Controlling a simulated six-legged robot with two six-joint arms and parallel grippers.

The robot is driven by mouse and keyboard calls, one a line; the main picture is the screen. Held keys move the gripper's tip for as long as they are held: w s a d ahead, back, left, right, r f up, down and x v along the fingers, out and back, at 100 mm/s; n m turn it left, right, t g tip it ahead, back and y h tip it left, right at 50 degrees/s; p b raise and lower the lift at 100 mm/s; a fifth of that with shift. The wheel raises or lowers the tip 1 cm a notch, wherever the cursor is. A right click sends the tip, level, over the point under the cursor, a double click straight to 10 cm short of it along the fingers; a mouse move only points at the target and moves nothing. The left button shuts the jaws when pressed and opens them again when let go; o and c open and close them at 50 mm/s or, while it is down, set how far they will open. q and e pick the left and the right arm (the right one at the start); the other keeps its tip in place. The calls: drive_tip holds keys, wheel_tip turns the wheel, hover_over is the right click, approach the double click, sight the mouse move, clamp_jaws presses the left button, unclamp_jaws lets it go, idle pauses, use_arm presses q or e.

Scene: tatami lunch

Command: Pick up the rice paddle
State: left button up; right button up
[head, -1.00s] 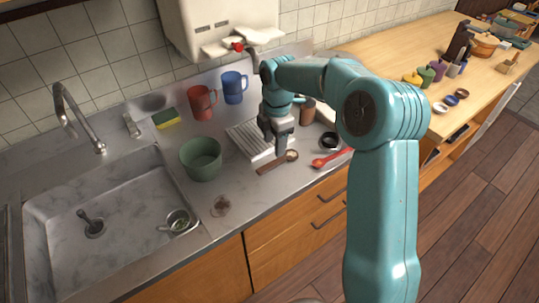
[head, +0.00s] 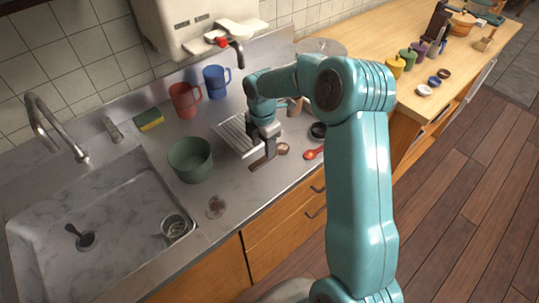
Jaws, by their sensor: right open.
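A dark brown wooden utensil, which looks like the rice paddle (head: 261,161), lies near the front edge of the metal counter (head: 235,190). Its upper part is hidden by my right gripper (head: 266,146). That gripper is open and points down right over the utensil; I cannot tell whether its fingers touch it. A small round brown-rimmed piece (head: 283,148) lies just right of it; whether the two are joined is unclear. My left gripper is not in view.
A green pot (head: 190,160) stands left of the gripper, with a ribbed white rack (head: 234,134) behind. Red (head: 184,100) and blue (head: 215,82) mugs stand behind. The sink (head: 110,225) is left.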

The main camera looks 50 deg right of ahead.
sight(262, 160)
wheel_tip(262, 160, down, 6)
drive_tip(key=shift+r+p, duration=0.15)
drive_tip(key=shift+p, duration=0.55)
drive_tip(key=shift+w+a, duration=0.1)
drive_tip(key=shift+a, duration=0.05)
clamp_jaws()
